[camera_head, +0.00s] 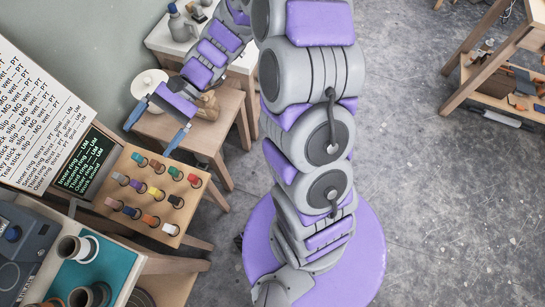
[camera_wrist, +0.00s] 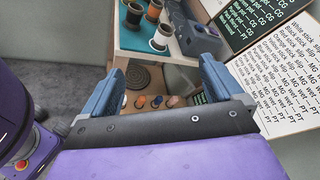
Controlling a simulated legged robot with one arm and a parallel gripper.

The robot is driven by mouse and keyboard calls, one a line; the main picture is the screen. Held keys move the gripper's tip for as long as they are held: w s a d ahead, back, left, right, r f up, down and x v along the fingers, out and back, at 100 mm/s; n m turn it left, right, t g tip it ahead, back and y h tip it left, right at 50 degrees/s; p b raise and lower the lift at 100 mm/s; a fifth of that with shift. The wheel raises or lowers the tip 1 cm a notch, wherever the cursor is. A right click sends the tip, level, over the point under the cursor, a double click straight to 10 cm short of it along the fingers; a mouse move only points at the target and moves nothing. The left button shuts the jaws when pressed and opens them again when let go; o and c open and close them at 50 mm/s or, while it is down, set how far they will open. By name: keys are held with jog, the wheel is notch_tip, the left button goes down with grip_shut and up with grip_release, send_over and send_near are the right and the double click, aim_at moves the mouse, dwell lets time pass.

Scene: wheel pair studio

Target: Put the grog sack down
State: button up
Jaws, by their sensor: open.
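My gripper (camera_head: 148,140) is open, with its two blue fingers spread and nothing between them. It hangs beside the wooden stool (camera_head: 222,122), above and behind the peg board. In the wrist view my gripper (camera_wrist: 162,66) also shows empty, its fingers wide apart. A small tan-brown lump (camera_head: 207,106) rests on the stool, close to my gripper and partly hidden by my arm. It may be the grog sack, but I cannot tell for sure. It does not show in the wrist view.
A wooden board (camera_head: 150,197) holds several coloured pegs. A teal mat (camera_head: 118,262) bears cups and spools. A dark label board (camera_head: 88,165) and a white text panel (camera_head: 35,115) stand left. A white round object (camera_head: 150,84) is behind my gripper.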

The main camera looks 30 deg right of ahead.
jog(key=s+d+r+n+h, duration=0.1)
jog(key=s+d+n+h, duration=0.15)
jog(key=s, duration=0.35)
jog(key=s+d+r+n+h, duration=0.1)
jog(key=s+d+n+h, duration=0.1)
jog(key=s+h, duration=0.3)
jog(key=s+d+r+n+t+h, duration=0.1)
jog(key=s+d+n+t+h, duration=0.1)
jog(key=s+d+h, duration=0.4)
jog(key=s+d+n, duration=0.1)
jog(key=s+d, duration=0.4)
jog(key=d, duration=0.2)
jog(key=shift+s+r+t, duration=0.15)
jog(key=shift+r+t, duration=0.05)
jog(key=shift+t, duration=0.2)
jog(key=shift+h, duration=0.25)
